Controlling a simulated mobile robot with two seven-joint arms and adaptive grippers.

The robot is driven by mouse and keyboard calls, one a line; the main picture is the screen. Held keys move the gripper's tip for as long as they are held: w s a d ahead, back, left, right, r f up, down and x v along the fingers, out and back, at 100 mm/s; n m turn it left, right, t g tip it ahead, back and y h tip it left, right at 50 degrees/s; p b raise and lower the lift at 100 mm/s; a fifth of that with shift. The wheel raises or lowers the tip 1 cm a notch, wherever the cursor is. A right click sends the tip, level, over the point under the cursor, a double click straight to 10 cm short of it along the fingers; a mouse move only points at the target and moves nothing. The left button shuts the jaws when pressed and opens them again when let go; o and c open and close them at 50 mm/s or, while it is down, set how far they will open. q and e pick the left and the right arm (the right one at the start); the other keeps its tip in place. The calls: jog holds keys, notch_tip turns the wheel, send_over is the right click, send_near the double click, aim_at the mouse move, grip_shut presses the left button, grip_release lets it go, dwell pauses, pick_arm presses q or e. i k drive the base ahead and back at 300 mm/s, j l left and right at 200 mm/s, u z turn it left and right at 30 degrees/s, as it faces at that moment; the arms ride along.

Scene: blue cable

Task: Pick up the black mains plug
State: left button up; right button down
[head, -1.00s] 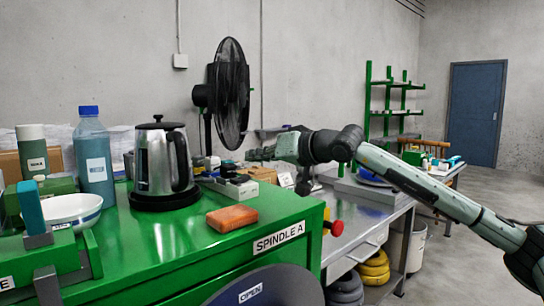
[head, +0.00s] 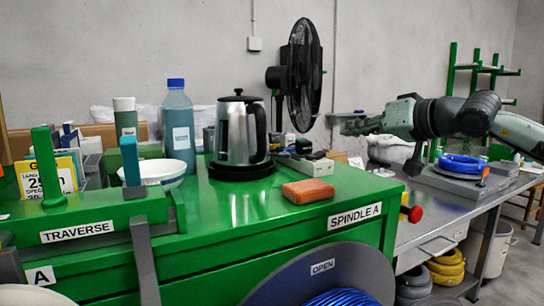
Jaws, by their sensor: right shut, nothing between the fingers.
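My right gripper (head: 352,127) reaches in from the right and is held in the air, in front of the wall and to the right of the fan. Its fingers point left and are shut with nothing between them. A grey power strip (head: 306,164) lies on the green top, right of the kettle. A small dark item (head: 303,146) sits at its back; it may be the black mains plug, but it is too small to tell. My left gripper is out of view.
A steel kettle (head: 238,130), orange sponge (head: 308,191), blue bottle (head: 178,125) and white bowl (head: 160,171) stand on the green machine top (head: 240,215). A black fan (head: 303,75) stands behind. A blue cable coil (head: 461,163) lies on the right bench.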

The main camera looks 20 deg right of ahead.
aim_at(304, 147)
jog(key=k+l, duration=0.75)
jog(key=k, duration=0.1)
